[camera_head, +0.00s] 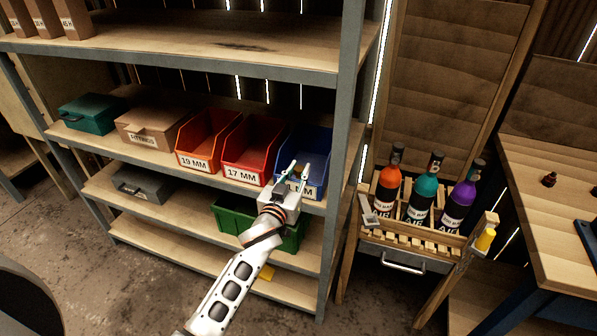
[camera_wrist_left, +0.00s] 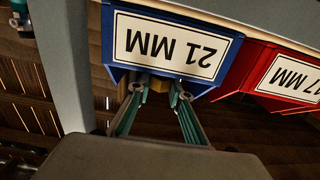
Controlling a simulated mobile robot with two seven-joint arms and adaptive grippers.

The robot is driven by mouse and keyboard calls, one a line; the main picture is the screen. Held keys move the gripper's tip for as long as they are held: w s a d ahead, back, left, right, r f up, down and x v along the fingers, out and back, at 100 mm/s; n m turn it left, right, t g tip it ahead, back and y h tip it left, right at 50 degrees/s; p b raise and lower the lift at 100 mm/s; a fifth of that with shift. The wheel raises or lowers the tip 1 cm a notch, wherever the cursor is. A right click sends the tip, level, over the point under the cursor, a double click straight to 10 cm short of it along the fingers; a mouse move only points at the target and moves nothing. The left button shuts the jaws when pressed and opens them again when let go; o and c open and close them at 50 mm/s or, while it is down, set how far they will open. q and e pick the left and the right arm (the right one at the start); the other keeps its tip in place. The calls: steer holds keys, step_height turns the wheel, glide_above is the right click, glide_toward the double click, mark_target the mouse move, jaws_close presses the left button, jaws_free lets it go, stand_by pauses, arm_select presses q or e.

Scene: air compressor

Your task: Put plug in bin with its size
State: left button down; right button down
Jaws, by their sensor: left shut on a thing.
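My left gripper (camera_head: 298,170) is at the front of the blue bin (camera_head: 318,145), with its fingertips near the rim. In the left wrist view, which is upside down, the blue bin's (camera_wrist_left: 228,72) label reads 21 MM. My right gripper is not in view.
The bins stand on the middle shelf (camera_head: 110,158). A cardboard fittings box (camera_head: 150,130) and a teal case (camera_head: 88,115) are to their left. A green bin (camera_head: 235,220) is below, behind my arm. A grey shelf post (camera_head: 345,130) stands close on the right, beyond it a bottle rack (camera_head: 410,240).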

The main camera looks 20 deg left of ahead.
arm_select(q)
steer(key=shift+f, duration=0.4)
steer(key=c, duration=1.8)
jaws_free()
steer(key=shift+c, duration=0.2)
steer(key=shift+r, duration=0.45)
steer(key=s, duration=1.2)
steer(key=s+d+f+m+g+h, duration=0.1)
steer(key=s+f+m+g, duration=0.3)
steer(key=s+f, duration=1.8)
steer(key=f+g+h, duration=0.1)
steer(key=g, duration=0.2)
steer(key=shift+s, duration=0.2)
